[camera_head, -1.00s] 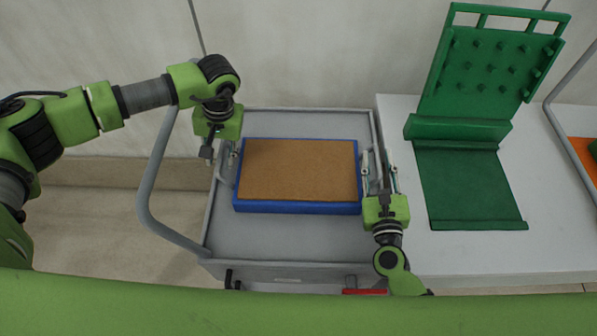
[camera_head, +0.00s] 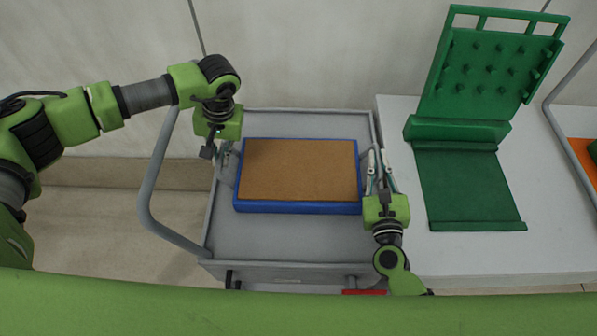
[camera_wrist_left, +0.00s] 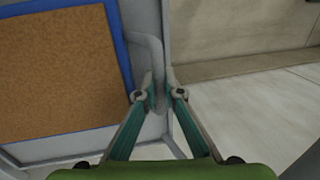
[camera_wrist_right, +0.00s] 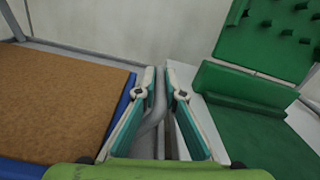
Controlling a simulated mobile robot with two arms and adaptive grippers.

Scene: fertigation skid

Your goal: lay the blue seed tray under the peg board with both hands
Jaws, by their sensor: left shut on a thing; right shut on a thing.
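The blue seed tray (camera_head: 298,207), filled with brown soil, lies flat on a grey cart, with a grey loop handle on each short side. My left gripper (camera_head: 222,155) is at the tray's left side, its fingers closed around the left handle (camera_wrist_left: 152,50). My right gripper (camera_head: 380,165) is at the right side, shut on the right handle (camera_wrist_right: 160,95). The green peg board (camera_head: 487,70) stands tilted back on the white table to the right, several pegs on its face. A flat green base (camera_head: 465,185) with a low front lip extends before it, bare.
The grey cart (camera_head: 285,235) has a raised rim and a curved push bar (camera_head: 150,190) at its left. The white table (camera_head: 545,235) adjoins it on the right. An orange item (camera_head: 583,155) lies at the far right edge. A wall stands close behind.

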